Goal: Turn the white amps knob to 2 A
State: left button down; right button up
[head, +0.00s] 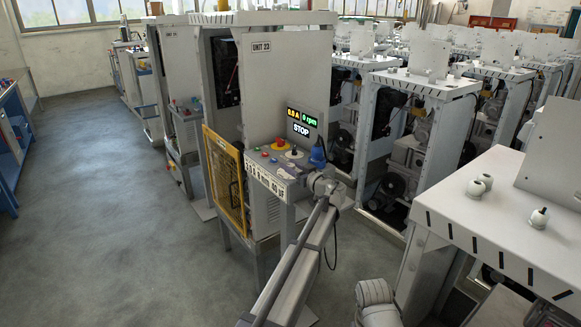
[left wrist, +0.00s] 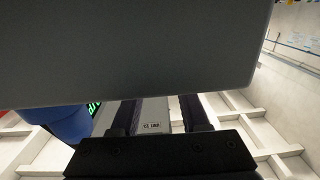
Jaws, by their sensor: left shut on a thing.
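The dispenser frame marked UNIT 23 (head: 285,85) stands in the middle of the head view. Its console (head: 285,172) carries buttons and dark scale marks along the front edge. Its display (head: 300,122) shows an orange amps figure, too small to read surely, a green "0 rpm" and "STOP". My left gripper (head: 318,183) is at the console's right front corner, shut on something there. The white amps knob does not show clearly; the gripper covers that spot. In the left wrist view, the dark fingers of my left gripper (left wrist: 160,118) point away. The right gripper does not show.
A blue object (head: 318,153) stands close behind my left gripper. White frames fill the right side; grey floor (head: 110,200) is clear at the left.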

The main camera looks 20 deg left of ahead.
pick_arm(q)
jog(key=shift+w+n+g+y, duration=0.1)
jog(key=shift+n+g+y, duration=0.6)
jog(key=shift+g, duration=0.4)
jog(key=shift+n+g, duration=0.3)
jog(key=shift+c, duration=2.1)
grip_release()
jog(key=v, duration=0.8)
jog(key=shift+a+f, duration=0.1)
